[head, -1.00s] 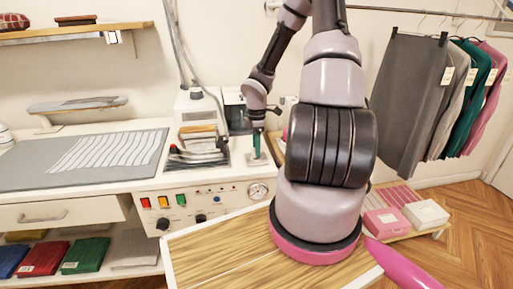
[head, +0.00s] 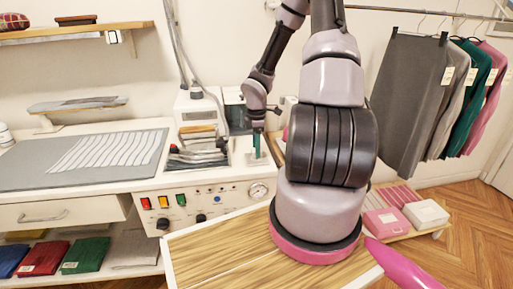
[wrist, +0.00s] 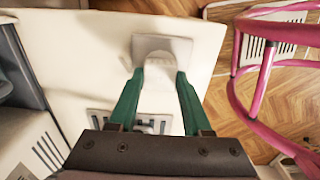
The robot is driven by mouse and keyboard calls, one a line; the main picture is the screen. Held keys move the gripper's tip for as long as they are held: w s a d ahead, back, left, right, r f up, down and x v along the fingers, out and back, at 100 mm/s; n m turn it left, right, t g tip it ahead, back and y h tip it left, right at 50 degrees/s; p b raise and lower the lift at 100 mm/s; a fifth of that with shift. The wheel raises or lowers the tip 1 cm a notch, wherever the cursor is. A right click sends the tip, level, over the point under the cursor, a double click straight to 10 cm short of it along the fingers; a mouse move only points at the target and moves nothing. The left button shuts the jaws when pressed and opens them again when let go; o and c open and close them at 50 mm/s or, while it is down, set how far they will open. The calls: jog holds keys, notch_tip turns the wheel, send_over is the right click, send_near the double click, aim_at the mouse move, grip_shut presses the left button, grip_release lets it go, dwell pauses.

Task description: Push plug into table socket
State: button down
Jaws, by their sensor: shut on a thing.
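My gripper (head: 257,146) points down at the right end of the white worktop, just above a small pale square plate (head: 257,158), which looks like the table socket. In the wrist view, the green fingers of my gripper (wrist: 160,76) are shut on a white plug (wrist: 160,66). The plug is over the square plate (wrist: 180,43). Its lower end is hidden, so I cannot tell whether it touches the plate or sits in it.
A dark tray with tools (head: 198,154) stands left of my gripper on the worktop (head: 110,183). A control panel with coloured switches (head: 180,200) is on the front. The wrist view shows a pink round frame (wrist: 262,62) beyond the worktop edge on the right.

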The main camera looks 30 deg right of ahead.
jog(key=shift+f, duration=0.6)
dwell(0.6)
jog(key=shift+c, duration=1.3)
grip_release()
notch_tip(320, 180, up, 11)
jog(key=s+a+r+m+t, duration=0.2)
jog(key=s+a+r+m, duration=0.2)
jog(key=r, duration=0.6)
jog(key=s+a+r+m+t+y, duration=0.1)
jog(key=s+a+r+m+t, duration=0.1)
jog(key=s+a+r+m, duration=0.3)
jog(key=s+a+r+m+t+y, duration=0.1)
jog(key=s+a+r+m+t, duration=0.2)
jog(key=s+r+m, duration=0.7)
notch_tip(320, 180, up, 5)
jog(key=shift+s+a, duration=0.35)
jog(key=shift+a, duration=0.35)
